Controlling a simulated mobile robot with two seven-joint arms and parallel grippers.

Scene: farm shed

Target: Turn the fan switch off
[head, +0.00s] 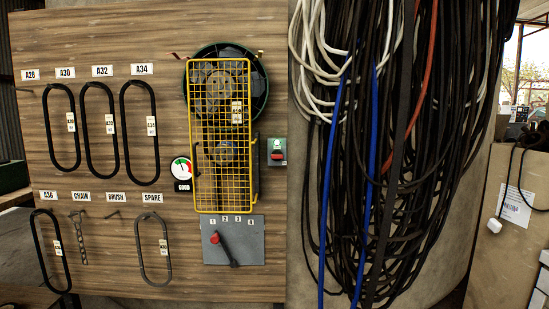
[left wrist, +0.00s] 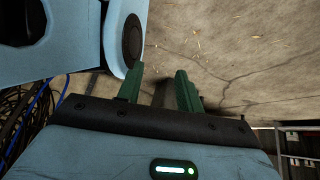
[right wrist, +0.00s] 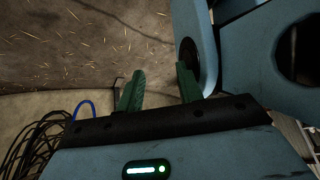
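A small switch box (head: 277,152) is on the wooden board, right of the yellow guard. It has a green upper part with a light spot and a red and dark lower part. Its exact setting is too small to tell. A round dark fan-like wheel (head: 258,88) with a green rim sits partly behind the yellow mesh guard (head: 222,62). My left gripper (left wrist: 160,70) and right gripper (right wrist: 160,70) show only in their wrist views. Both have green fingers spread apart with nothing between them, over bare floor. Neither is near the switch box.
A grey panel (head: 248,245) numbered 1 to 4 has a red-knobbed lever (head: 219,243) below the guard. Black belts (head: 140,130) hang at left. A gauge (head: 181,170) sits left of the guard. Dense cables (head: 390,150) hang right of the board. A cardboard box (head: 500,260) is at right.

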